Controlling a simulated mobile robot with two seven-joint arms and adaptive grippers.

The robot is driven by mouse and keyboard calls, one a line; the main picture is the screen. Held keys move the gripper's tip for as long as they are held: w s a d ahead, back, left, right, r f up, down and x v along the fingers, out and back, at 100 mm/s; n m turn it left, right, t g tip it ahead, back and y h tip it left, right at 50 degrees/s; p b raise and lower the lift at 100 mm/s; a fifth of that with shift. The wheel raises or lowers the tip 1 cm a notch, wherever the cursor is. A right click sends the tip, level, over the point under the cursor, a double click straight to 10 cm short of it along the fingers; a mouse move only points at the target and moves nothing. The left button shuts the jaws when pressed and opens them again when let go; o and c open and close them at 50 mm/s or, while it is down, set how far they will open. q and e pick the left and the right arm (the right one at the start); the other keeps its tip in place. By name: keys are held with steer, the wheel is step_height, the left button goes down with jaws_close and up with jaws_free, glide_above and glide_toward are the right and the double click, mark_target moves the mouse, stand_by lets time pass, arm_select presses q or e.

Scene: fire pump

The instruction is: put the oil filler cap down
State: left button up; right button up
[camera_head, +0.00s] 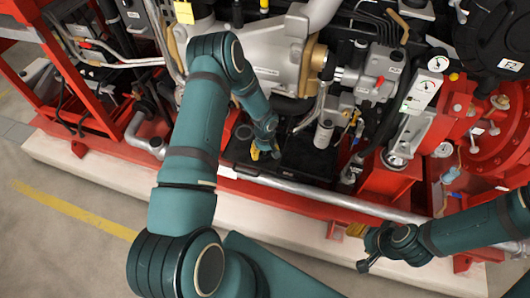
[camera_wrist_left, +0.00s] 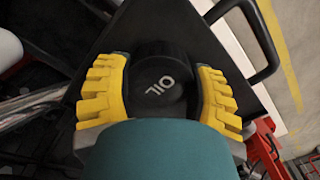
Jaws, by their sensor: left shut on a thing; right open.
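The oil filler cap (camera_wrist_left: 160,85) is a round black cap marked "OIL" in the left wrist view. My left gripper (camera_wrist_left: 161,70) is shut on it, with one yellow finger on each side. In the head view my left gripper (camera_head: 265,151) points down at the left part of a flat black tray (camera_head: 308,158); I cannot make out the cap there. The tray also shows behind the cap in the left wrist view (camera_wrist_left: 205,48). I cannot tell whether the cap touches the tray. My right gripper (camera_head: 372,258) is open and empty, low at the right of the head view.
The grey and black engine (camera_head: 268,58) stands behind the tray. Gauges (camera_head: 430,75) and red pump parts (camera_head: 500,130) are at the right. A pale rail (camera_head: 300,188) runs along the front. The tray's middle looks clear. A black handle (camera_wrist_left: 262,40) rises at the tray's edge.

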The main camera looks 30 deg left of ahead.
arm_select(q)
steer(key=shift+f, duration=0.1)
steer(key=o, duration=1.3)
